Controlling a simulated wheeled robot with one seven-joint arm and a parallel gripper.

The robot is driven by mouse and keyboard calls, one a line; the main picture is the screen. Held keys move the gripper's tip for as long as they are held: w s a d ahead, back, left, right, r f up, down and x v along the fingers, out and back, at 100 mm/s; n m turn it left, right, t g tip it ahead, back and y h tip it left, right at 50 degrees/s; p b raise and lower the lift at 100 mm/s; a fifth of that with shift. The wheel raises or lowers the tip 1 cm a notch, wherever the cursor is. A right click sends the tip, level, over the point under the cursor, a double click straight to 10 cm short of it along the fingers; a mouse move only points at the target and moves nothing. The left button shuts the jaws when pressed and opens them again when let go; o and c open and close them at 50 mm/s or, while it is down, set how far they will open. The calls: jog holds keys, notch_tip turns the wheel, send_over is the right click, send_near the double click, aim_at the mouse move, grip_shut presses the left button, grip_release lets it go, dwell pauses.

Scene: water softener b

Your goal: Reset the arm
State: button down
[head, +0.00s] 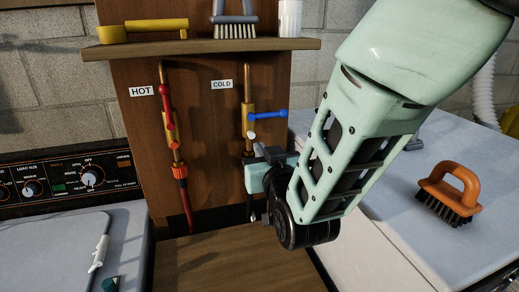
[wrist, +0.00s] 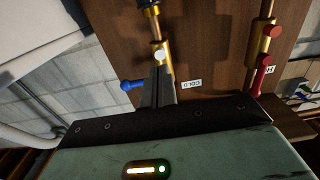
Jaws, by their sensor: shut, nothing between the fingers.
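My arm reaches in from the upper right in the head view. My gripper (head: 253,160) is in front of the wooden board, just below the cold valve. In the wrist view its fingers (wrist: 157,86) are shut together with nothing between them. The cold pipe has a blue lever (head: 268,114) pointing right and a white knob (head: 251,138). The wrist view is upside down and shows the blue lever (wrist: 132,84) left of the fingers and the white knob (wrist: 160,55) just beyond the tips. I cannot tell whether the fingers touch the pipe. My gripper body partly hides the lower cold pipe.
The hot pipe with a red lever (head: 169,110) is to the left. A shelf (head: 205,47) above holds a yellow tool (head: 145,29), a grey brush (head: 235,22) and a white cup (head: 289,18). An orange brush (head: 450,190) sits on the white surface at right. A washer panel (head: 70,180) is at left.

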jog(key=shift+f, duration=0.1)
dwell(0.5)
jog(key=s+d+f+n+g, duration=0.1)
jog(key=s+f+n+g, duration=0.1)
jog(key=s+f+g, duration=0.65)
jog(key=s+d+n+g+h, duration=0.1)
jog(key=s+d+g, duration=0.3)
jog(key=s, duration=0.6)
jog(key=s+d+r+n+g+h+b, duration=0.1)
jog(key=s+d+g+h, duration=0.2)
jog(key=s+d+g, duration=0.2)
jog(key=s+d, duration=0.3)
jog(key=s, duration=0.1)
jog(key=shift+s+r+n, duration=0.15)
jog(key=shift+s+n, duration=0.15)
jog(key=shift+s, duration=0.1)
